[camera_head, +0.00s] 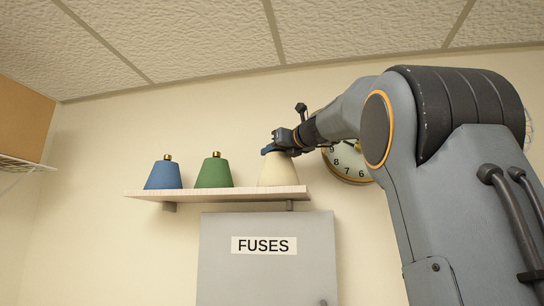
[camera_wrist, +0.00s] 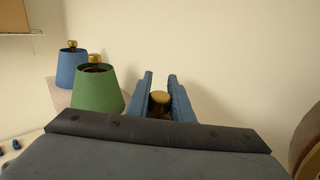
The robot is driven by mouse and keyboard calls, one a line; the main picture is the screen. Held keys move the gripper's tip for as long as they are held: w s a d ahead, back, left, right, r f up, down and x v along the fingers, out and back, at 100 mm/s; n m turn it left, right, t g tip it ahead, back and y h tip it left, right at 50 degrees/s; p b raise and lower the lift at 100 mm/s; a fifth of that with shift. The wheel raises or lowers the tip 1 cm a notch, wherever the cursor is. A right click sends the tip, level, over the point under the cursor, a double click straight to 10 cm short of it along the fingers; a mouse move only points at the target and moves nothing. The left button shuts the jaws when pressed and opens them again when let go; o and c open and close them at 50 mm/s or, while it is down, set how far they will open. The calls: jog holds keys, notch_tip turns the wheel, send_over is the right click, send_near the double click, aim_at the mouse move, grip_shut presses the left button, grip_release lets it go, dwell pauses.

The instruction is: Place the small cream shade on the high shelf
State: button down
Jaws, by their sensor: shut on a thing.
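The small cream shade (camera_head: 278,173) is at the right end of the high shelf (camera_head: 225,194) in the head view. Its base appears to be at the shelf's top surface; I cannot tell if it bears its full weight there. My gripper (camera_head: 270,150) is at its top, shut on it. In the wrist view my gripper's two blue fingers (camera_wrist: 160,98) stand either side of the shade's brass cap (camera_wrist: 161,97); the cream body is hidden there by my wrist.
A green shade (camera_head: 214,173) stands just left of the cream one, and a blue shade (camera_head: 164,175) left of that. A grey FUSES cabinet (camera_head: 265,270) is below the shelf. A wall clock (camera_head: 350,163) is right, partly behind my arm. A cardboard box (camera_head: 22,122) sits far left.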

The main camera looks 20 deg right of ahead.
jog(key=shift+f, duration=0.2)
jog(key=c, duration=1.6)
grip_release()
jog(key=shift+o, duration=0.2)
jog(key=shift+s+r, duration=0.1)
jog(key=s+d+b, duration=0.2)
jog(key=s+b, duration=0.2)
jog(key=s, duration=0.7)
jog(key=shift+s+d, duration=0.15)
jog(key=shift+s, duration=0.2)
